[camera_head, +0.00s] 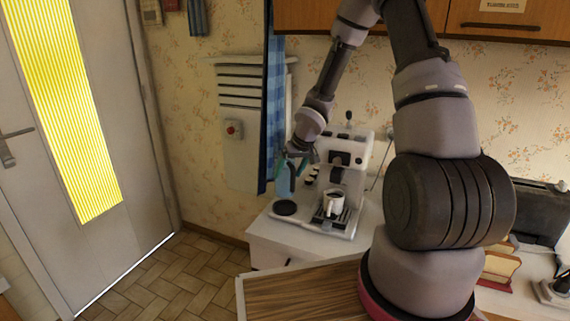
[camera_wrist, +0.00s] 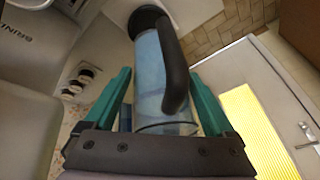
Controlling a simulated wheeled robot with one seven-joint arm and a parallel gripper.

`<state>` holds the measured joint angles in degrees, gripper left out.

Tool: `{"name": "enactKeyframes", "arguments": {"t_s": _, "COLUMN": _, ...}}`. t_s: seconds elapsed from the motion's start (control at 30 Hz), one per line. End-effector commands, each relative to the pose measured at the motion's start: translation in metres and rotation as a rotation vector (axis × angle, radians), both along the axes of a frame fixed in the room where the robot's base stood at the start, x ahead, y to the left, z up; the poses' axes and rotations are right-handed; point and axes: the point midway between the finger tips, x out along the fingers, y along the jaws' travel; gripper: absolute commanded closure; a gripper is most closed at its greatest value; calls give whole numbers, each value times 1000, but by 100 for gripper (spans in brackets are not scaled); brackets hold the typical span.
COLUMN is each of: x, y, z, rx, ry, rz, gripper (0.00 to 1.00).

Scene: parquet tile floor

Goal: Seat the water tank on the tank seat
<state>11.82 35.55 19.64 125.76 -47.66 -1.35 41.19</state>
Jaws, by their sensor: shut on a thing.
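The water tank (camera_head: 284,181) is a clear blue cylinder. In the wrist view the tank (camera_wrist: 148,72) has a dark curved handle and lies between the two teal fingers of my gripper (camera_wrist: 158,77). My gripper (camera_head: 284,164) is shut on the tank and holds it roughly upright. The tank seat (camera_head: 285,208) is a round black disc on the left part of the white coffee machine's base. The tank is above the seat, with a small gap seeming to show in the head view. In the wrist view a dark disc (camera_wrist: 146,17) shows beyond the tank's far end; contact cannot be told there.
The coffee machine (camera_head: 347,160) stands just right of the tank, with knobs on its side and a white cup (camera_head: 333,204) on its drip tray. A blue checked curtain (camera_head: 273,110) hangs close behind. The counter's left edge is near the seat.

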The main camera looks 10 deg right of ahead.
Motion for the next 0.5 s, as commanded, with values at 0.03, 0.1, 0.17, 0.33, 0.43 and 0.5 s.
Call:
{"name": "enactKeyframes", "arguments": {"t_s": 0.03, "x": 0, "y": 1, "z": -1, "rx": 1, "ry": 0, "rz": 1, "gripper": 100}}
{"name": "enactKeyframes", "arguments": {"t_s": 0.1, "x": 0, "y": 1, "z": -5, "rx": 1, "ry": 0, "rz": 1, "gripper": 100}}
{"name": "enactKeyframes", "arguments": {"t_s": 0.17, "x": 0, "y": 1, "z": -10, "rx": 0, "ry": 2, "rz": 3, "gripper": 100}}
{"name": "enactKeyframes", "arguments": {"t_s": 0.33, "x": -1, "y": 1, "z": -29, "rx": 0, "ry": 3, "rz": 3, "gripper": 100}}
{"name": "enactKeyframes", "arguments": {"t_s": 0.43, "x": 0, "y": 1, "z": -39, "rx": -1, "ry": 1, "rz": 3, "gripper": 100}}
{"name": "enactKeyframes", "arguments": {"t_s": 0.5, "x": 0, "y": 1, "z": -46, "rx": 0, "ry": 2, "rz": 2, "gripper": 100}}
